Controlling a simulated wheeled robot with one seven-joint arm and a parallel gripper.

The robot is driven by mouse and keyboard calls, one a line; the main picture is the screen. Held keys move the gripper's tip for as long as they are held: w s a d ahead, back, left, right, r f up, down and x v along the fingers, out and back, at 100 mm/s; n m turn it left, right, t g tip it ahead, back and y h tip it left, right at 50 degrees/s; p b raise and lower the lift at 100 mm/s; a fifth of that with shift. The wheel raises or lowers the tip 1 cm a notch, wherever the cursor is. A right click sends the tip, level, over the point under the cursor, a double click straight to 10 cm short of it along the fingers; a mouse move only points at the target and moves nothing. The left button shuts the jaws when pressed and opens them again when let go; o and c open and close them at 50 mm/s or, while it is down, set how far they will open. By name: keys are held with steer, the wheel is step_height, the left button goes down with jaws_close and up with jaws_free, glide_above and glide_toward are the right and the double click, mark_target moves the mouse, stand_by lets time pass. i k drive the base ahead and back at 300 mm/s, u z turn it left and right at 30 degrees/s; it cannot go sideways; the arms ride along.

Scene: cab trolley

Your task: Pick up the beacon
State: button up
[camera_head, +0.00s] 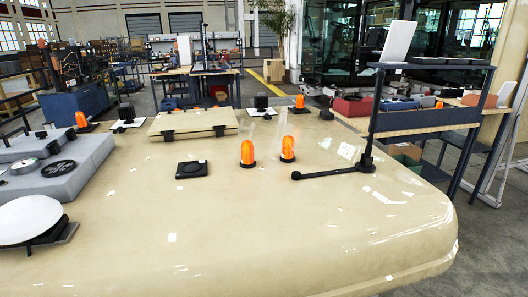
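Several orange beacons with dark bases stand upright on the beige cab roof (290,225). Two are close together near the middle: a left beacon (247,152) and a right beacon (288,148). Another beacon (300,102) stands at the back edge, and one more beacon (82,120) stands at the far left behind the grey unit. I cannot tell which one the task means. My gripper does not show in this view, and nothing is seen touching the beacons.
A small black square plate (192,169) lies left of the middle beacons. A beige hatch panel (194,124) lies behind it. A black arm with an upright post (340,172) is at the right. A grey unit (60,165) and white dome (29,218) fill the left. The front roof is clear.

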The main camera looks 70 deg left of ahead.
mark_target(249, 162)
steer(key=u, duration=2.1)
